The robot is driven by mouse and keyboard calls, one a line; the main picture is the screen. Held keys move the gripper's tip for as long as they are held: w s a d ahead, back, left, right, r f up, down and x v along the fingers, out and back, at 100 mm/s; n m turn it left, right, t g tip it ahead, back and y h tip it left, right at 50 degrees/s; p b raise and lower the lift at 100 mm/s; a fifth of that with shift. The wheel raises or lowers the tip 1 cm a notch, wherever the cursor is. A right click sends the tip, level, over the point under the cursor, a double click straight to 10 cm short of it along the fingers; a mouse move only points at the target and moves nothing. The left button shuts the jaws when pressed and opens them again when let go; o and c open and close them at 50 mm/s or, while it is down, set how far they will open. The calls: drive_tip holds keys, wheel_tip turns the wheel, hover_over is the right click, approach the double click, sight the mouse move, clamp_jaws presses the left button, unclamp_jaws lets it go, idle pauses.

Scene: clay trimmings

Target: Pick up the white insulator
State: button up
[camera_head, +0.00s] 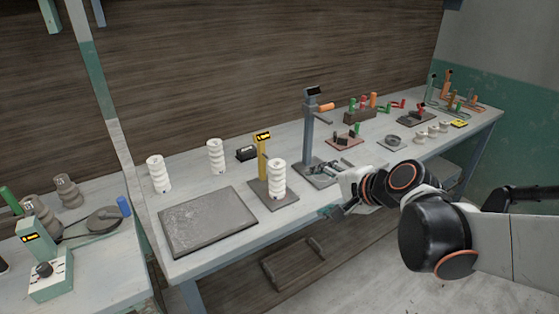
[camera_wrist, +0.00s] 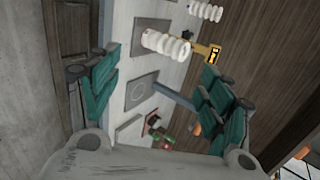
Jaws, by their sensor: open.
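Three tall, ribbed white insulators are in the head view. One (camera_head: 278,178) stands upright on a small dark plate in front of a yellow post with a display. Another (camera_head: 216,156) stands behind the large grey slab, and a third (camera_head: 158,173) stands at the slab's left. My gripper (camera_head: 333,210) is near the bench's front edge, right of the insulator on the plate and apart from it. In the wrist view my teal-fingered gripper (camera_wrist: 160,64) is open and empty. An insulator (camera_wrist: 165,46) by the yellow post shows beyond the fingers, and another (camera_wrist: 206,10) is at the top edge.
A large grey slab (camera_head: 208,220) lies on the bench's left part. A tall blue-grey post (camera_head: 308,130) rises from a plate right of the yellow post (camera_head: 262,158). Smaller pale ribbed pieces (camera_head: 421,137) and colored tools stand farther right. A side bench (camera_head: 100,270) is at left.

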drive_tip(key=w+a+f+m+t+y+b, duration=0.1)
drive_tip(key=w+a+f+m+y, duration=0.1)
drive_tip(key=w+m, duration=0.25)
drive_tip(key=w+a+f+m+t+y, duration=0.1)
drive_tip(key=w+f+m, duration=0.2)
drive_tip(key=w, duration=0.2)
drive_tip(key=m+t+y+b, duration=0.2)
drive_tip(key=m+t+y, duration=0.1)
drive_tip(key=m, duration=0.6)
approach(282, 175)
drive_tip(key=p+x, duration=0.1)
drive_tip(key=x, duration=0.6)
drive_tip(key=shift+w+a+r, duration=0.1)
drive_tip(key=shift+a+r, duration=0.05)
drive_tip(key=shift+h, duration=0.3)
drive_tip(key=shift+b+x, duration=1.1)
drive_tip(key=shift+x, duration=1.8)
drive_tip(key=c, duration=1.6)
drive_tip(key=shift+r, duration=0.1)
drive_tip(key=shift+c, duration=0.2)
